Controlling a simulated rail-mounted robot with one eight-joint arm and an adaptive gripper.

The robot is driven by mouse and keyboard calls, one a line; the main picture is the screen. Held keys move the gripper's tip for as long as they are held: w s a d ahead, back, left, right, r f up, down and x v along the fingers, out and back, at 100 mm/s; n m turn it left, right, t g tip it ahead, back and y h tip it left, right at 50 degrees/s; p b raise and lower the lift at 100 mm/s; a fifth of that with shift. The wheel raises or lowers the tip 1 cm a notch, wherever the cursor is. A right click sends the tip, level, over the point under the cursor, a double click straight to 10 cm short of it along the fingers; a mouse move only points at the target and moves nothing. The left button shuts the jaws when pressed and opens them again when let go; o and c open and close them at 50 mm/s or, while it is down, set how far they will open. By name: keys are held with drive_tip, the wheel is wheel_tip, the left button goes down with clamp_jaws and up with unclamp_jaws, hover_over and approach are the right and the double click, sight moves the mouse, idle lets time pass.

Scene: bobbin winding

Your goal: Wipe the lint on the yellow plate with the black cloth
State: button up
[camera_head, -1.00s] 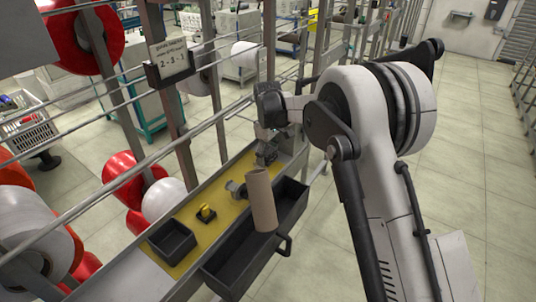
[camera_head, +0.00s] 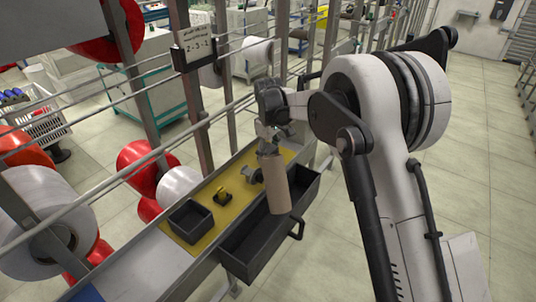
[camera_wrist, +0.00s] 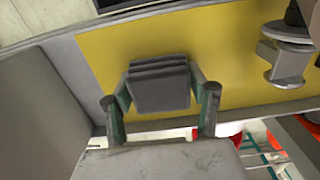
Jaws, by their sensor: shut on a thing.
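In the wrist view my gripper (camera_wrist: 159,98) is shut on the black cloth (camera_wrist: 158,86), a dark grey folded pad between its two fingers. The cloth is over the yellow plate (camera_wrist: 110,60); I cannot tell whether it touches. In the head view the plate (camera_head: 236,203) runs along the bench and my gripper (camera_head: 268,136) is over its far part, behind the cardboard tube. The cloth is not clear there. I cannot make out any lint in either view.
A metal spindle bracket (camera_wrist: 285,50) is right of the cloth in the wrist view. A black box (camera_head: 190,222), a small yellow-and-black item (camera_head: 222,197) and a long black tray (camera_head: 250,262) are nearby.

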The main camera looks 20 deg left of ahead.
sight(270, 148)
wheel_tip(270, 148, up, 2)
drive_tip(key=shift+w+r, duration=0.15)
drive_tip(key=shift+r, duration=0.05)
drive_tip(key=shift+d+r, duration=0.15)
drive_tip(key=shift+r, duration=0.15)
drive_tip(key=shift+r+p, duration=0.95)
drive_tip(key=shift+r, duration=1.55)
